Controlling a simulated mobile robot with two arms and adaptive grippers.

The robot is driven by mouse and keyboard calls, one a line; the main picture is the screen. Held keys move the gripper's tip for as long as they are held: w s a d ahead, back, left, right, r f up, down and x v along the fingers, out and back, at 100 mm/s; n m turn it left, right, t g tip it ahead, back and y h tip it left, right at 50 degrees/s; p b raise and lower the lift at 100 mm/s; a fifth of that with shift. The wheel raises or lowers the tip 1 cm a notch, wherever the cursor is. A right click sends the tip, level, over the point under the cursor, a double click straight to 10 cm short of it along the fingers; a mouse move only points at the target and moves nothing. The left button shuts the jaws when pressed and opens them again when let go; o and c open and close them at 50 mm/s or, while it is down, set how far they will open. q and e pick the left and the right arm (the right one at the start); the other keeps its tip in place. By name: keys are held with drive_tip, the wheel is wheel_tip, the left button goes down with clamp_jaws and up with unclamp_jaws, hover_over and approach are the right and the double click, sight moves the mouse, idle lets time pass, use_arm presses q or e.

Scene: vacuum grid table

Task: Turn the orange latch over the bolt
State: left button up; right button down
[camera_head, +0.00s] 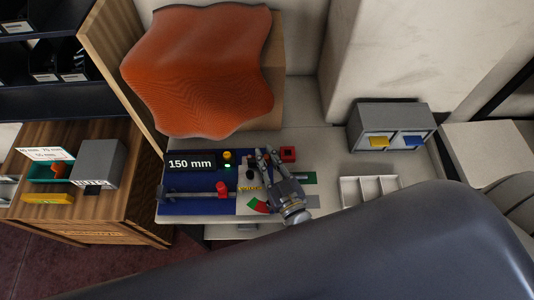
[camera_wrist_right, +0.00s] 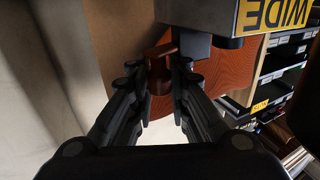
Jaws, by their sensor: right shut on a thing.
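My right gripper (camera_head: 264,155) reaches over the small panel on the table in the head view; its hand and fingers cover part of the panel. In the right wrist view its two fingertips (camera_wrist_right: 160,72) close around an orange-brown upright piece, which appears to be the orange latch (camera_wrist_right: 158,80). A short arm of the latch points up and right toward a grey post (camera_wrist_right: 194,44), which may be the bolt. I cannot tell whether the arm lies over it. In the head view the latch is hidden or too small to make out. My left gripper is not in view.
A grey block with a yellow WIDE label (camera_wrist_right: 250,14) is close beyond the fingers. Left of the gripper are a 150 mm display (camera_head: 191,163) and a red-collared slide (camera_head: 221,188). A red square piece (camera_head: 288,154) is close right; a white tray (camera_head: 368,190) stands farther right.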

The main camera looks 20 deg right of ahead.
idle(0.3)
drive_tip(key=c, duration=1.5)
unclamp_jaws()
drive_tip(key=s, duration=0.8)
drive_tip(key=s+d, duration=0.1)
drive_tip(key=s, duration=0.3)
drive_tip(key=shift+d, duration=0.1)
